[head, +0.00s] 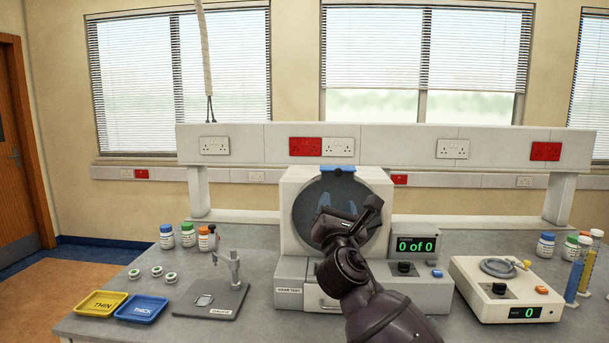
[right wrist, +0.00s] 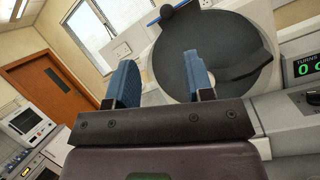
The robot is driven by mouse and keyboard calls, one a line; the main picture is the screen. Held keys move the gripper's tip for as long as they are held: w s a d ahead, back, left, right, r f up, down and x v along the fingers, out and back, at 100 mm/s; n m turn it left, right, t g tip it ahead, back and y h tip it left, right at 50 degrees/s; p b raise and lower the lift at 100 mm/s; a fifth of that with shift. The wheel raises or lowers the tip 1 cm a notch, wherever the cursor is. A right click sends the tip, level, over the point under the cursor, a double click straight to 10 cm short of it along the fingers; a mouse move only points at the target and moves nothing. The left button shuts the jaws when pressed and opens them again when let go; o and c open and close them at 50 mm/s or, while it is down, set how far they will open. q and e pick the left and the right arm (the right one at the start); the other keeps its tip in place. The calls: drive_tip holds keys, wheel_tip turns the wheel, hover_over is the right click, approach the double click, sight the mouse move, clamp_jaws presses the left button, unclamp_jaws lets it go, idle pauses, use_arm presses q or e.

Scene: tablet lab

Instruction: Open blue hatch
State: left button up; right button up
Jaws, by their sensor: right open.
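The wear test machine (head: 292,188) stands on the bench with a round dark drum on its front. A blue strip (head: 338,168), seemingly the hatch, lies along the top of the drum opening, with a dark round knob at its middle. In the right wrist view the blue strip (right wrist: 152,22) and the dark knob (right wrist: 167,11) show at the top, beyond the fingers. My right gripper (head: 338,199) is in front of the drum, below the strip. Its two blue-padded fingers (right wrist: 160,88) are apart with nothing between them. My left gripper is out of view.
A display reading 0 of 0 (head: 415,246) stands right of the drum. A gauge (head: 212,298), yellow tray (head: 100,303) and blue tray (head: 142,309) lie to the left. A white device (head: 505,285) is at right. A shelf rail (head: 390,144) runs behind the machine.

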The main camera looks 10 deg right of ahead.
sight(338, 174)
drive_tip(key=w+d+r+n, duration=0.1)
drive_tip(key=w, duration=0.2)
drive_tip(key=w+d+r+n, duration=0.1)
drive_tip(key=w, duration=0.2)
drive_tip(key=w+d+r+n+h, duration=0.1)
drive_tip(key=w+r, duration=0.1)
drive_tip(key=w, duration=0.1)
drive_tip(key=shift+w+d+n+b, duration=0.2)
drive_tip(key=shift+w+n+b, duration=0.05)
drive_tip(key=shift+n+b, duration=0.15)
clamp_jaws()
idle(0.4)
